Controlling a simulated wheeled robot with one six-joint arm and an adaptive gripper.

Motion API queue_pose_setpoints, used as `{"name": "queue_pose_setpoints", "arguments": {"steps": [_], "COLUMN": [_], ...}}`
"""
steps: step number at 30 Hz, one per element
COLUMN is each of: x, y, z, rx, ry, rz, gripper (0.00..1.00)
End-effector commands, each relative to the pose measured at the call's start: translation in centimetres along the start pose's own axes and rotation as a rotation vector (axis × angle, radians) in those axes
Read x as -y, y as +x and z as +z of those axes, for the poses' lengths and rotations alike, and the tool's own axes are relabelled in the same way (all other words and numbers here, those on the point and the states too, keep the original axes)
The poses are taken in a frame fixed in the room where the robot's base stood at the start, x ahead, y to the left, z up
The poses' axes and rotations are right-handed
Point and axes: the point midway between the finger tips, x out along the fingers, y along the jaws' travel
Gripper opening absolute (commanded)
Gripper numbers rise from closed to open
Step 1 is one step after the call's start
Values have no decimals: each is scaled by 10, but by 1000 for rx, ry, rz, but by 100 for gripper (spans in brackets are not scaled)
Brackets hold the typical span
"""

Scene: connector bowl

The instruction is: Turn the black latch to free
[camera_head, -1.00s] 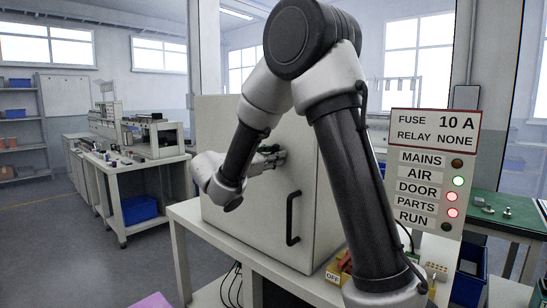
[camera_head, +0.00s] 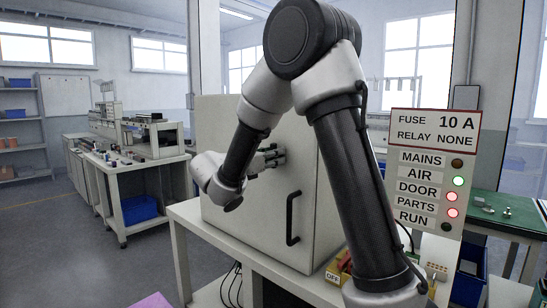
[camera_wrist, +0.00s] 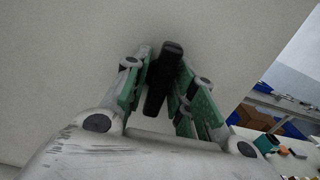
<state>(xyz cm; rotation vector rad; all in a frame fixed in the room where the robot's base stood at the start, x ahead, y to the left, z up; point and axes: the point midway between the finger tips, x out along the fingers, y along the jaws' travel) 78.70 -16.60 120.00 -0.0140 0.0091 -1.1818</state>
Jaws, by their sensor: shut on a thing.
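The black latch (camera_wrist: 161,85) is a short dark bar on the pale cabinet door. In the wrist view it stands nearly in line with my fingers, its top leaning a little right. My gripper (camera_wrist: 166,62) is shut on it, with green-padded fingers on either side. In the head view my gripper (camera_head: 272,157) is against the upper part of the cabinet door (camera_head: 255,215). The latch is mostly hidden there by the fingers.
A black door handle (camera_head: 293,218) stands out below and right of my gripper. The cabinet sits on a pale bench. A sign panel (camera_head: 433,175) at right shows AIR lit green and DOOR and PARTS lit red. A side bench (camera_head: 130,165) stands at left.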

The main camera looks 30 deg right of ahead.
Motion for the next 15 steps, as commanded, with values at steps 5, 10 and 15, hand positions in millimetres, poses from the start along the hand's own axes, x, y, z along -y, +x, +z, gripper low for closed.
{"name": "queue_pose_setpoints", "arguments": {"steps": [5,10,15], "x": [0,0,0], "y": [0,0,0], "z": [-1,-1,0], "rx": [-2,-1,-1], "ry": [-2,-1,0], "rz": [0,0,0], "gripper": [2,38,38]}}
